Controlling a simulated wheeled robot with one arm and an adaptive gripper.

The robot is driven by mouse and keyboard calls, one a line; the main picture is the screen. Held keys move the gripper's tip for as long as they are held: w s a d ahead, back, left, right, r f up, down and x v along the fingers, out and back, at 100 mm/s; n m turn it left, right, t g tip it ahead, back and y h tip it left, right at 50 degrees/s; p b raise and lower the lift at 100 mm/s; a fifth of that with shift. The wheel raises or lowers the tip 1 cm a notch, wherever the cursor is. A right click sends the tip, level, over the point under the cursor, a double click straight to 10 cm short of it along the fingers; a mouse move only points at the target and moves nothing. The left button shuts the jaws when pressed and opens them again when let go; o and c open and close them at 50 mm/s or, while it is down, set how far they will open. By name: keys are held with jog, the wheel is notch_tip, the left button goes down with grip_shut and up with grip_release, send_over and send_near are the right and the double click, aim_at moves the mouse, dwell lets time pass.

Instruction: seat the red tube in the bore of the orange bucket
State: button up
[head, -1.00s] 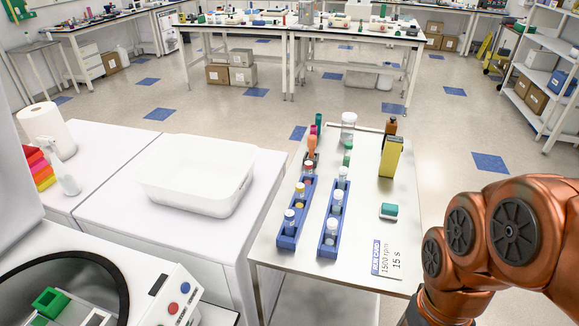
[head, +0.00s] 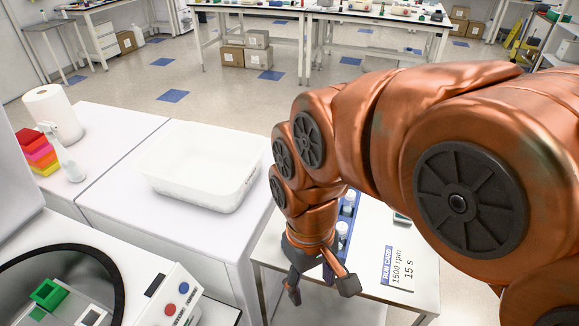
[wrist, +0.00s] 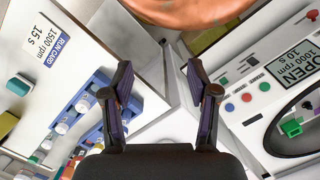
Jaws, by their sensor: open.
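My gripper (head: 320,286) is open and empty, fingers pointing down near the left edge of the rack table in the head view. In the wrist view its two fingers (wrist: 158,74) stand apart with nothing between them. A blue rack (head: 350,212) with capped tubes is partly hidden behind my arm. Blue racks (wrist: 97,82) with several tubes also show at the wrist view's left; I cannot pick out the red tube for certain. The open centrifuge (head: 150,312) shows a green bucket (head: 48,293); the wrist view shows the green bucket too (wrist: 291,128). No orange bucket is discernible.
The run card (head: 398,268) on the table (head: 372,285) reads 1500 rpm, 15 s. The centrifuge display (wrist: 293,65) reads OPEN, 1000 rpm, 10 s. A white tub (head: 200,170) lies on the left bench. Paper roll (head: 52,110) and coloured stack (head: 37,152) stand farther left.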

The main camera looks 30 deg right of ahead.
jog(key=w+d+r+n+b, duration=0.15)
jog(key=w+d, duration=0.25)
jog(key=w, duration=0.4)
jog(key=w+d+n+t+b, duration=0.1)
jog(key=w+d+n+b, duration=0.15)
jog(key=w, duration=0.45)
jog(key=w+d+r+n+b, duration=0.1)
jog(key=w+d+n, duration=0.1)
jog(key=w+d, duration=0.45)
jog(key=w+d+f+n+b, duration=0.2)
jog(key=w+d+n, duration=0.1)
jog(key=w+d, duration=0.1)
jog(key=w+d+f+n+b, duration=0.2)
jog(key=w+d+n, duration=0.2)
jog(key=w, duration=0.3)
jog(key=w+d+f+n+b, duration=0.1)
jog(key=w+d+f+n, duration=0.1)
jog(key=w+d, duration=0.3)
jog(key=shift+w+d+f+n+t+b, duration=0.15)
jog(key=shift+d+n+t+b, duration=0.05)
jog(key=shift+d+n, duration=0.15)
jog(key=shift+w+d+f+n+t+b, duration=0.1)
jog(key=shift+w+d+n+t+b, duration=0.1)
jog(key=shift+d+n, duration=0.15)
jog(key=shift+d+f+n, duration=0.25)
jog(key=shift+f+n, duration=0.05)
